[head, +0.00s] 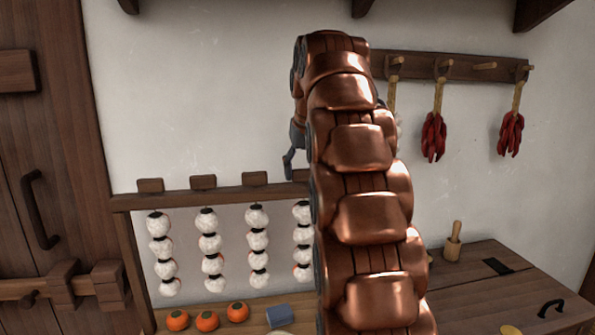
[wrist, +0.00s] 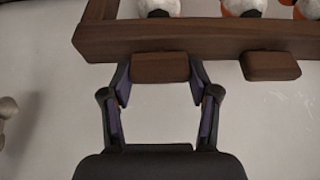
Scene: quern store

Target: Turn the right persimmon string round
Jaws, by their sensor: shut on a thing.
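The persimmon strings hang in a row from a wooden rack (head: 215,193) in the head view, white fruit with dark bands and some orange patches. The rightmost string in sight (head: 302,236) is partly covered by my arm. Each string has a wooden block above the rail. In the wrist view my gripper (wrist: 160,78) is shut on one block (wrist: 160,67), a finger at each end. The fruit below that block (wrist: 159,7) shows only at the top edge. In the head view my gripper (head: 292,160) is at the rail's right part, mostly hidden by my arm.
A neighbouring block (wrist: 270,66) sits close beside the held one. Orange persimmons (head: 207,320) and a blue block (head: 279,315) lie below the rack. Red chilli bunches (head: 434,137) hang from a peg rail (head: 455,66) at right, above a wooden chest (head: 480,290).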

